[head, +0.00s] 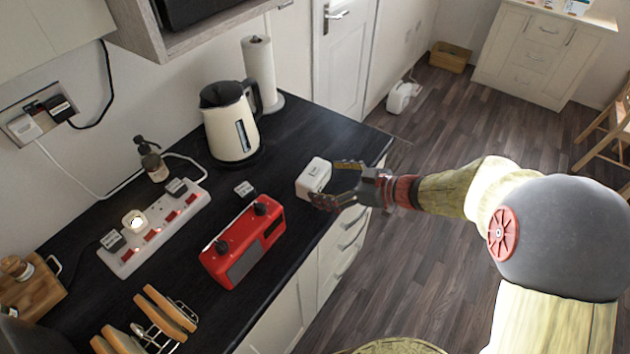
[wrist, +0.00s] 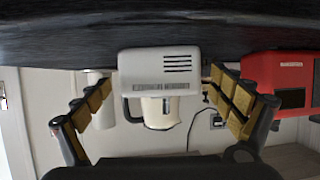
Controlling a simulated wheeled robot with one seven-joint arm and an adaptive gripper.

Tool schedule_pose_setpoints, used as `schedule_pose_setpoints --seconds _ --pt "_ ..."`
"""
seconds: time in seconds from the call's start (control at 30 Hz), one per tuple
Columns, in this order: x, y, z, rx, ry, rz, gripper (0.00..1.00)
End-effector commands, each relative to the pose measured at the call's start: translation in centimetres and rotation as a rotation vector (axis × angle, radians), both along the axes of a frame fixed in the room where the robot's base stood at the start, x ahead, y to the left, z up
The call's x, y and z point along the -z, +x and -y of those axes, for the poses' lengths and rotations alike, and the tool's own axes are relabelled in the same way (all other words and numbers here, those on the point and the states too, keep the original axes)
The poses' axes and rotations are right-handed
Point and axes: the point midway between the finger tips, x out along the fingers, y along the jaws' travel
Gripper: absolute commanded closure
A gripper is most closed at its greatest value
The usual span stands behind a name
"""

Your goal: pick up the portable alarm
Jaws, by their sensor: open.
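The portable alarm appears to be the small white box (head: 313,176) near the front edge of the dark counter, beyond the red radio. In the wrist view the white box (wrist: 160,62) shows a slotted grille and a label strip, with the picture upside down. My gripper (head: 337,183) is open at the counter edge, its fingers pointing at the box. In the wrist view the box lies ahead, between the two spread fingers (wrist: 162,88). I cannot tell whether either finger touches it.
A red radio (head: 243,243) stands nearby on the counter (head: 330,130). A small white-faced item (head: 244,189) sits behind it. A cream kettle (head: 232,130) and paper roll (head: 260,75) stand further back. A power strip (head: 155,228) and toast rack (head: 160,330) lie left.

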Motion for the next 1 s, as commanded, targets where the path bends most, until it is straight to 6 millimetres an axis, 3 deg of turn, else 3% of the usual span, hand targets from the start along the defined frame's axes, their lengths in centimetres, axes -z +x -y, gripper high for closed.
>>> schedule_pose_setpoints --seconds 0.3,0.6,1.0 --pt "1.8 2.1 -3.1 -0.001 -0.001 0.003 0.0" --pt "1.8 2.3 -3.4 0.001 0.0 0.002 0.0" --pt "1.8 2.3 -3.3 0.001 0.0 0.002 0.23"
